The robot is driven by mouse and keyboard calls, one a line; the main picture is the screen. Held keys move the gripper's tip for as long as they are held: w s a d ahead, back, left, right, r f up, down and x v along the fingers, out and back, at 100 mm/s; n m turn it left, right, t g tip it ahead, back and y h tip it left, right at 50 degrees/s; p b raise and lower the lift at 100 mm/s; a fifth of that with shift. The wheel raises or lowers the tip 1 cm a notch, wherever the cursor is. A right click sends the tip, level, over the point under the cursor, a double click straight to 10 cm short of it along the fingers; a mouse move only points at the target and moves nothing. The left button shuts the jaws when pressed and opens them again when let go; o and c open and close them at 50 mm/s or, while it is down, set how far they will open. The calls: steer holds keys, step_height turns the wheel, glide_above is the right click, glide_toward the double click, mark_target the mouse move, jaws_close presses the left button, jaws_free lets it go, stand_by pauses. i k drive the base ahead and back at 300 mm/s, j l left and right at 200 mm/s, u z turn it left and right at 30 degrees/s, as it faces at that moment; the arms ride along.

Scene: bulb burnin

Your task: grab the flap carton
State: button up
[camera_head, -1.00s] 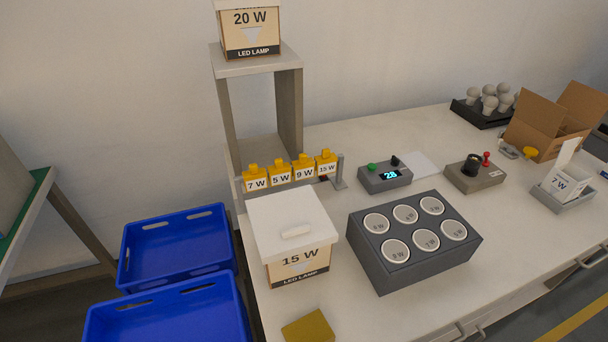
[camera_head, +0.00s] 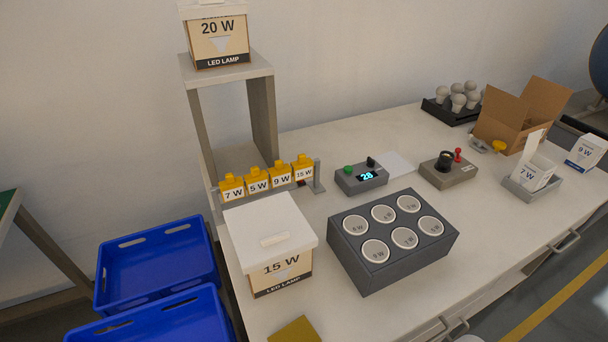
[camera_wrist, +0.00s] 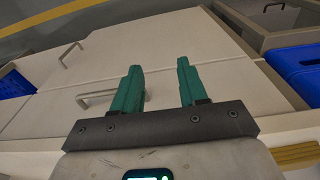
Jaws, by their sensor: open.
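A small white carton marked 7 W (camera_head: 533,178), with one tall flap standing up, sits in a grey holder (camera_head: 518,188) at the right side of the bench in the head view. Behind it stands a larger brown cardboard box (camera_head: 503,118) with its flaps open. My gripper (camera_wrist: 158,68) shows only in the wrist view. Its two green fingers are apart with nothing between them. They face pale cabinet fronts with handles; neither carton is in the wrist view, so the gripper is away from both.
A closed 9 W carton (camera_head: 586,152) stands right of the holder. A dark block with several round sockets (camera_head: 393,240) and a lidded 15 W box (camera_head: 270,245) stand nearer. Control boxes (camera_head: 361,178) sit mid-bench. Blue crates (camera_head: 158,262) are at left.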

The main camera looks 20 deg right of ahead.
mark_target(584, 156)
steer(key=z, duration=1.85)
steer(key=u, duration=0.4)
steer(key=i+l+u, duration=0.2)
steer(key=l, duration=0.15)
steer(key=l+u, duration=0.45)
steer(key=l, duration=0.3)
steer(key=i, duration=0.05)
